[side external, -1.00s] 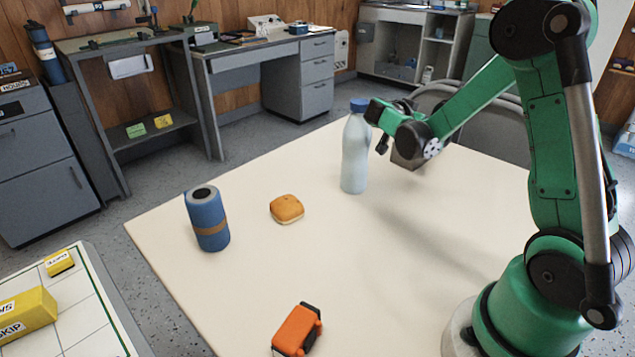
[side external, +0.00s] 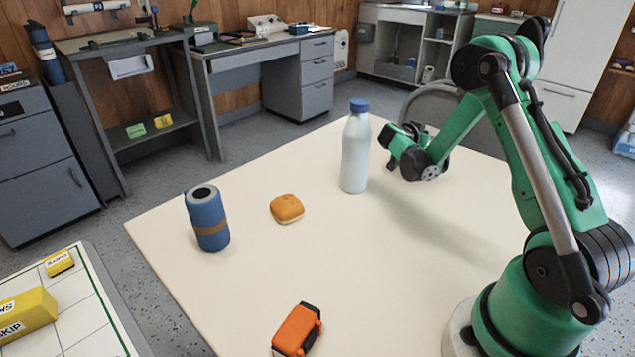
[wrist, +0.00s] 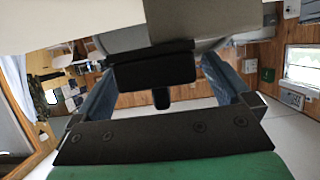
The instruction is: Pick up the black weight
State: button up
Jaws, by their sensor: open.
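A black block with a small knob, which I take as the black weight (wrist: 155,72), shows upside down in the wrist view. It appears to rest on a grey block (wrist: 128,38). My gripper (wrist: 158,78) is open, with one bluish finger on each side of the weight and visible gaps between. I cannot tell how deep the fingers reach past it. In the side view my gripper (side external: 392,148) is low over the far part of the table, just right of the bottle. There the arm hides most or all of the weight and grey block.
On the pale table (side external: 290,260) a white bottle with a blue cap (side external: 355,155) stands close left of my gripper. A blue can (side external: 208,222), a bun (side external: 287,209) and an orange object (side external: 297,329) lie farther off. The table's middle is clear.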

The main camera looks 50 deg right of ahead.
grip_shut()
jog(key=shift+r, duration=0.1)
notch_tip(320, 180, up, 19)
jog(key=w+d, duration=0.3)
jog(key=d, duration=0.3)
notch_tip(320, 180, down, 15)
jog(key=shift+r, duration=0.1)
jog(key=shift+f, duration=2.05)
